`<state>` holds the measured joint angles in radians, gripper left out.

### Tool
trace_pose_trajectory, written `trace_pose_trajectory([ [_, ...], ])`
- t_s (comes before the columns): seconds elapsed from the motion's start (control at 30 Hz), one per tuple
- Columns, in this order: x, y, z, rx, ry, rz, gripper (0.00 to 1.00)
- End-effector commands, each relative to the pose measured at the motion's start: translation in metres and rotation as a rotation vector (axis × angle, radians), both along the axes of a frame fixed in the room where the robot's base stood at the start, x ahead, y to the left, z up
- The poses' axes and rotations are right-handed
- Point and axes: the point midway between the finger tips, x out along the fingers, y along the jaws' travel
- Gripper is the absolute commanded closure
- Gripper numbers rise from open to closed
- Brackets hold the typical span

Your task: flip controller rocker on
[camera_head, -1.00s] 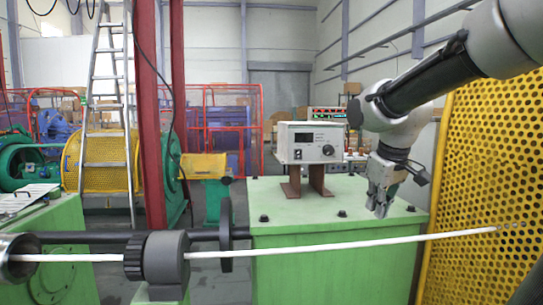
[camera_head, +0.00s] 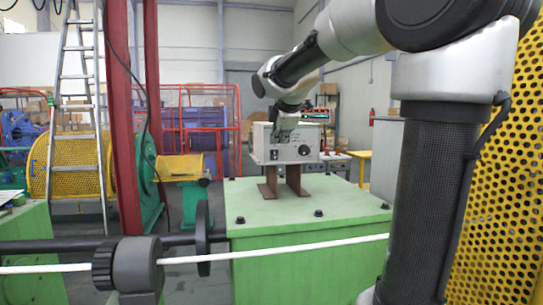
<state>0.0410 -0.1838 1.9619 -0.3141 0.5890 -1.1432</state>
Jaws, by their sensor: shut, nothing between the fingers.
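The controller (camera_head: 262,151) is a pale grey box on two brown supports on top of the green cabinet. Its front face carries a round dark knob (camera_head: 304,150) at right and a small black rocker (camera_head: 275,155) at lower left. My gripper (camera_head: 281,141) is shut and empty, pointing down in front of the upper part of the controller's face, just above the rocker. It covers the dark display area. I cannot tell whether the fingers touch the box or which way the rocker is set.
A yellow perforated guard (camera_head: 490,180) stands at right, a red post (camera_head: 122,120) and a ladder (camera_head: 77,110) at left.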

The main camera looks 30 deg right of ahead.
Motion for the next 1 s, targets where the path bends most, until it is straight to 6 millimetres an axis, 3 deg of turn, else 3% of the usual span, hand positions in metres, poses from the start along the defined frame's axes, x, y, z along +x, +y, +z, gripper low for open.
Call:
trace_pose_trajectory([
  [0.27,0.019,-0.006,-0.021,0.002,0.005,-0.002,1.0],
  [0.6,0.069,-0.02,-0.07,0.002,0.004,-0.002,1.0],
  [0.8,0.097,-0.028,-0.073,0.002,0.0,-0.002,1.0],
  [1.0,0.107,-0.031,-0.074,0.001,0.0,-0.001,1.0],
])
